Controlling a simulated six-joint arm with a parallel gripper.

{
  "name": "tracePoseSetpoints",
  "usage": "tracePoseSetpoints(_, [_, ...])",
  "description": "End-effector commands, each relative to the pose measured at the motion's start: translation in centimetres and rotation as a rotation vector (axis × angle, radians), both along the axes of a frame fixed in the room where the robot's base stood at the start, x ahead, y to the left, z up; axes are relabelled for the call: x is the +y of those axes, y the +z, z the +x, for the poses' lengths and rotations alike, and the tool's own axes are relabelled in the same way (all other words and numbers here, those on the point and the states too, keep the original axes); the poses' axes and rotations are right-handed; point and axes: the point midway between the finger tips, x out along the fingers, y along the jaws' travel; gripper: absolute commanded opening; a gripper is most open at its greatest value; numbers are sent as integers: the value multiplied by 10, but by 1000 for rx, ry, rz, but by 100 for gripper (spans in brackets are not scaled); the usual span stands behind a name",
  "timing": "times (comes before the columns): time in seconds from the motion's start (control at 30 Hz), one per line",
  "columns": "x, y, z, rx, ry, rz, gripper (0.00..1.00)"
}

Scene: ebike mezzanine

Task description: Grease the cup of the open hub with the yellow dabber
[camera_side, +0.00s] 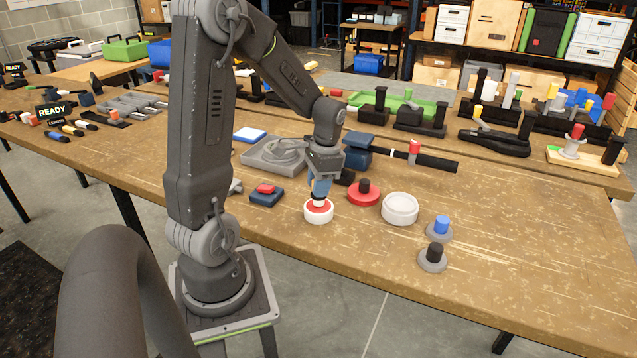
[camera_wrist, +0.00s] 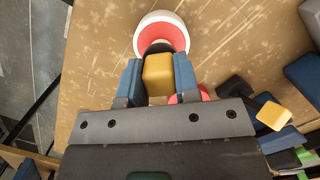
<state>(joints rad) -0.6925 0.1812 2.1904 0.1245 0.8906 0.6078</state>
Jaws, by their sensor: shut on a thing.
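My gripper (camera_side: 320,185) points down with its blue fingers closed on the yellow dabber (camera_wrist: 158,75), which shows between them in the wrist view. The dabber's dark lower end (camera_wrist: 158,48) is over the near side of a round white pot (camera_side: 319,217) with a red inside; the pot also shows in the wrist view (camera_wrist: 140,30). The dabber's end looks at or inside the pot's mouth; I cannot tell whether it touches the red. A grey block with a round grey part (camera_side: 285,151), possibly the open hub, lies behind and left of my gripper.
A red disc with a black knob (camera_side: 363,194) and a round white container (camera_side: 400,210) stand right of the pot. Grey discs with a blue knob (camera_side: 440,229) and a black knob (camera_side: 433,258) are near the front edge. A blue-and-red block (camera_side: 267,195) lies left. The right front is clear.

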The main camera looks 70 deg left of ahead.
Motion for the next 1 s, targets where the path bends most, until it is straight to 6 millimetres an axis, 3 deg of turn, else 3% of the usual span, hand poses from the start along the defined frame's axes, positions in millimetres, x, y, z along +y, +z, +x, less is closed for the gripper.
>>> tracePoseSetpoints(1.0, [0,-8,0,0,0,0,11])
